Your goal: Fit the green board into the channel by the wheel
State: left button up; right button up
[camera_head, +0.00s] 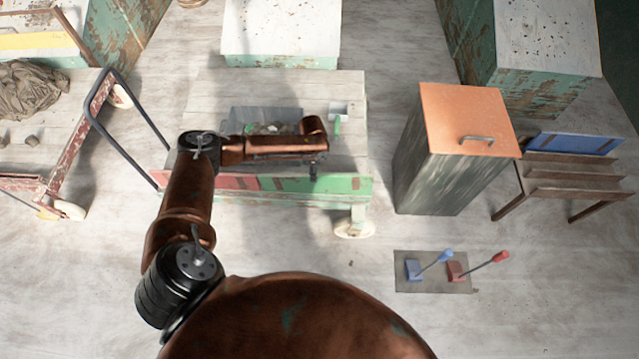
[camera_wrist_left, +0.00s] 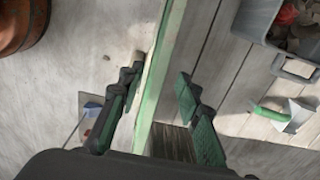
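The green board (camera_head: 345,184) stands on edge along the front side of the cart (camera_head: 345,88), right of a red board (camera_head: 232,182). Its right end is above the cart's white front wheel (camera_head: 353,230). My left gripper (camera_head: 313,172) points down at the board's top edge, its fingers mostly hidden by my arm in the head view. In the left wrist view my left gripper (camera_wrist_left: 160,78) is open, with the green board (camera_wrist_left: 155,100) running between its fingers; I cannot tell whether either finger touches it. The channel is not clearly visible. My right gripper is out of view.
On the cart lie a grey bin with scraps (camera_wrist_left: 262,18) and a green-handled trowel (camera_wrist_left: 272,114). A copper-topped cabinet (camera_head: 468,118) stands to the right. A plate with blue and red levers (camera_head: 432,284) is on the floor. The floor before the wheel is clear.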

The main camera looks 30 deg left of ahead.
aim_at(317, 183)
pick_arm(q)
jog(key=shift+w+d+f, duration=0.15)
jog(key=shift+d+f, duration=0.05)
jog(key=shift+f, duration=0.55)
jog(key=shift+w+f+b, duration=0.1)
jog(key=shift+f+b, duration=0.35)
jog(key=shift+f, duration=0.5)
jog(key=f+b, duration=0.1)
jog(key=f, duration=0.3)
jog(key=f+b, duration=0.1)
jog(key=shift+d+f+b, duration=0.25)
jog(key=shift+f+b, duration=0.05)
jog(key=shift+f, duration=0.1)
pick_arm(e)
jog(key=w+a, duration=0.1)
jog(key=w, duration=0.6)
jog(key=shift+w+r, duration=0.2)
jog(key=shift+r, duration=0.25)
pick_arm(q)
grip_shut()
jog(key=shift+w, duration=0.1)
